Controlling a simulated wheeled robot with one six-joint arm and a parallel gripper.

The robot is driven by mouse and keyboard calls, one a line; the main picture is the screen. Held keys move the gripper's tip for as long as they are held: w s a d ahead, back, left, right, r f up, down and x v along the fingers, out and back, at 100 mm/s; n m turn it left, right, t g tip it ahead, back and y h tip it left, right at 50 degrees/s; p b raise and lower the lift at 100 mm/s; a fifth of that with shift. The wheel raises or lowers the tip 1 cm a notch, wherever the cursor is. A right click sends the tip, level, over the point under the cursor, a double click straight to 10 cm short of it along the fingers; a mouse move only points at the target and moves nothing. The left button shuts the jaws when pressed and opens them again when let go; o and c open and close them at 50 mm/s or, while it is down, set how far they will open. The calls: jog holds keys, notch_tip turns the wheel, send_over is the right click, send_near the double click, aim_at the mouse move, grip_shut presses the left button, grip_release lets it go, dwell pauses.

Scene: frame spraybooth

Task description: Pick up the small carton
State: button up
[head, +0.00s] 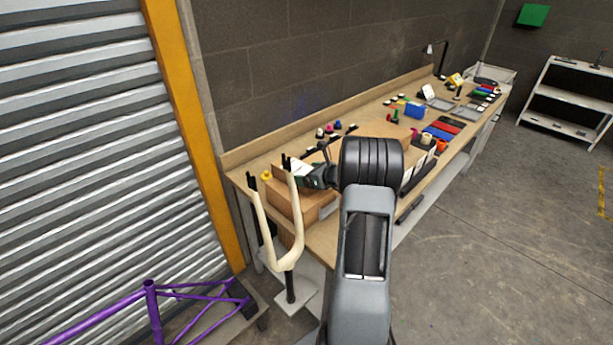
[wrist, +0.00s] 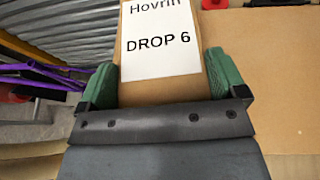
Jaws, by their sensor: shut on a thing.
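The small carton (wrist: 160,70) is brown cardboard with a white label reading "Hovrin" and "DROP 6" in the wrist view. My gripper (wrist: 160,77) has its two green fingers against the carton's left and right sides, shut on it. In the head view my gripper (head: 312,177) is over the near left end of the workbench, with a white label patch at its fingers. My arm and wrist hide much of that spot. I cannot tell whether the carton touches what is below it.
Larger brown cardboard boxes (head: 285,198) stand on the workbench (head: 238,178) around my gripper. A cream fork (head: 287,258) stands upright on a stand just in front, close to my arm. A purple bike frame (head: 152,300) is at lower left. The floor at right (head: 500,240) is clear.

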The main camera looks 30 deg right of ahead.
notch_tip(320, 180, up, 3)
jog(key=shift+f+b, duration=0.2)
jog(key=shift+b, duration=0.35)
jog(key=s+r+b, duration=0.2)
jog(key=s+r, duration=0.8)
jog(key=s, duration=0.4)
jog(key=shift+a, duration=0.35)
jog(key=shift+d, duration=0.1)
